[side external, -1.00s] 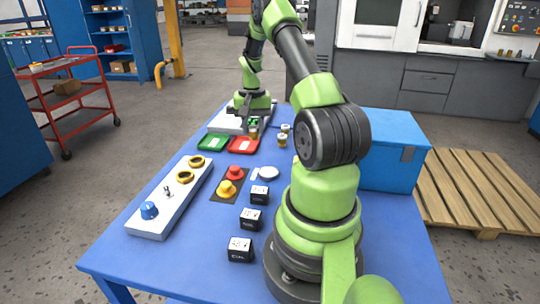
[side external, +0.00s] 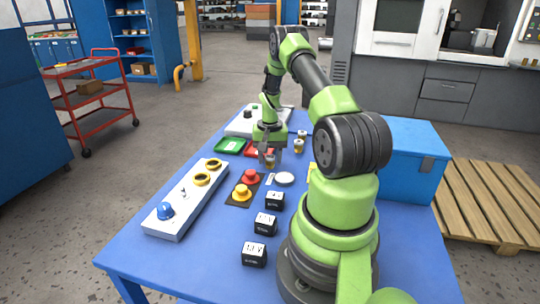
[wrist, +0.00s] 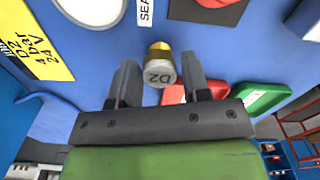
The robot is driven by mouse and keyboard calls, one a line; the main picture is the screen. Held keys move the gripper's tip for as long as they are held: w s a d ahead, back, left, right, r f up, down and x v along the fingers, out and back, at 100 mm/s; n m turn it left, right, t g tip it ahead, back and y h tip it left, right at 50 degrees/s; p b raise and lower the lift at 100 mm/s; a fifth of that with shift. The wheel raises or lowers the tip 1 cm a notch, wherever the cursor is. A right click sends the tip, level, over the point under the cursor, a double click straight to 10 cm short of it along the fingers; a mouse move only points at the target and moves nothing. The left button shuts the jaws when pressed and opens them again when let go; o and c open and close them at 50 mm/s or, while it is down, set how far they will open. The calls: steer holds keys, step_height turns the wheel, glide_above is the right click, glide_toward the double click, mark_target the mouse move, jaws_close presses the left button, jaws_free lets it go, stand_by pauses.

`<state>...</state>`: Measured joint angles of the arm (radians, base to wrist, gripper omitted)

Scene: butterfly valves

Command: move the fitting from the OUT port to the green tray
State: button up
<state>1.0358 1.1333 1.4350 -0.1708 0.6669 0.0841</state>
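I cannot pick out the OUT port.
The red tray (side external: 252,152) lies between the green tray and my gripper. A white panel (side external: 240,127) is behind. Red and yellow buttons (side external: 243,191), a white disc (side external: 284,179) and black boxes (side external: 265,223) are in front.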

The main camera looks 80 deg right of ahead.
steer(key=shift+o, duration=1)
